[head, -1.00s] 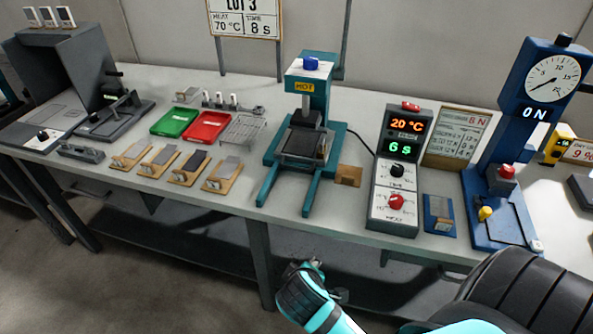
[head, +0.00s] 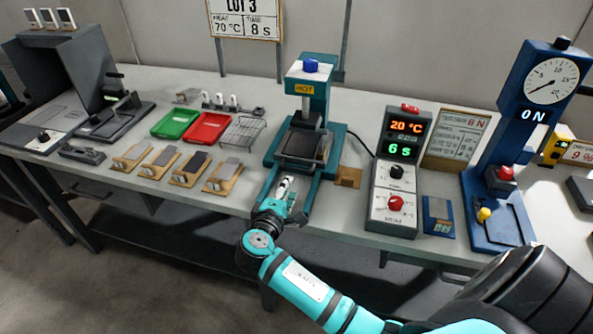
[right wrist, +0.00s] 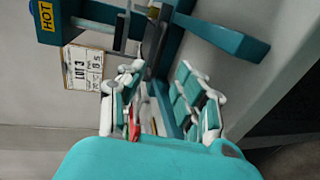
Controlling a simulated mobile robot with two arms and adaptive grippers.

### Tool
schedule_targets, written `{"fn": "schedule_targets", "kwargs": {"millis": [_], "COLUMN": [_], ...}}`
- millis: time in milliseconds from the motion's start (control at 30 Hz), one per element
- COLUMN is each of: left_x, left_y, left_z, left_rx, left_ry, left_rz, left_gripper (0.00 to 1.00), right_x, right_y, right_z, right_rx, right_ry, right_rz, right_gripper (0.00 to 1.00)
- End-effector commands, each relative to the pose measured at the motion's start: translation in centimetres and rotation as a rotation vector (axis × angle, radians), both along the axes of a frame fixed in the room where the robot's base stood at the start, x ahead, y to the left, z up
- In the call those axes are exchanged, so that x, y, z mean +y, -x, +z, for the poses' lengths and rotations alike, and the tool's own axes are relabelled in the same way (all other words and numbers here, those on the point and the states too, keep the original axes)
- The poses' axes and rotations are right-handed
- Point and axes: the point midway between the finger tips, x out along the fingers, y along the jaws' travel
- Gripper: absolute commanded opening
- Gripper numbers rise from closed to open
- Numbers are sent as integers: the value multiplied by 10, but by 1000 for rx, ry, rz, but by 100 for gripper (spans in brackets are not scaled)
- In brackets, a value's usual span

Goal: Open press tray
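The teal press (head: 318,98) stands at the middle of the bench with a yellow HOT label and a blue knob on top. Its dark tray (head: 302,146) sits beneath the press head, at the back of two teal rails that reach to the bench's front edge. My right gripper (head: 286,186) is in front of the tray, over the rails. In the right wrist view its fingers (right wrist: 160,82) are spread apart with press parts beyond them; contact with the tray cannot be made out. My left gripper is not in view.
Right of the press stand a control box (head: 394,178) reading 20 °C and 6 s, and a blue gauge stand (head: 517,150). Left are small wooden-based holders, a green tray (head: 175,123), a red tray (head: 208,127) and a wire rack (head: 243,132).

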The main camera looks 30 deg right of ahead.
Motion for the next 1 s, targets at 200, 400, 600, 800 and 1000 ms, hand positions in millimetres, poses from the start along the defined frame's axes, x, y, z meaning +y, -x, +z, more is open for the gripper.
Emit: {"fn": "schedule_targets", "kwargs": {"millis": [200,400,600,800,1000], "left_x": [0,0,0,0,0], "left_y": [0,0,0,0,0], "left_z": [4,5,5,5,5], "left_rx": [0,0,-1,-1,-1], "left_ry": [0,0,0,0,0], "left_rz": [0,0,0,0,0], "left_gripper": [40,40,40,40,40], "right_x": [-37,-60,-70,-71,-71], "right_y": [-31,-51,-59,-60,-60], "right_z": [-9,-16,-20,-20,-20], "right_rx": [1,0,-1,-1,-1], "right_ry": [2,1,-2,-2,-2], "right_rz": [-3,-1,-1,0,-1], "right_gripper": [34,34,34,34,18]}}
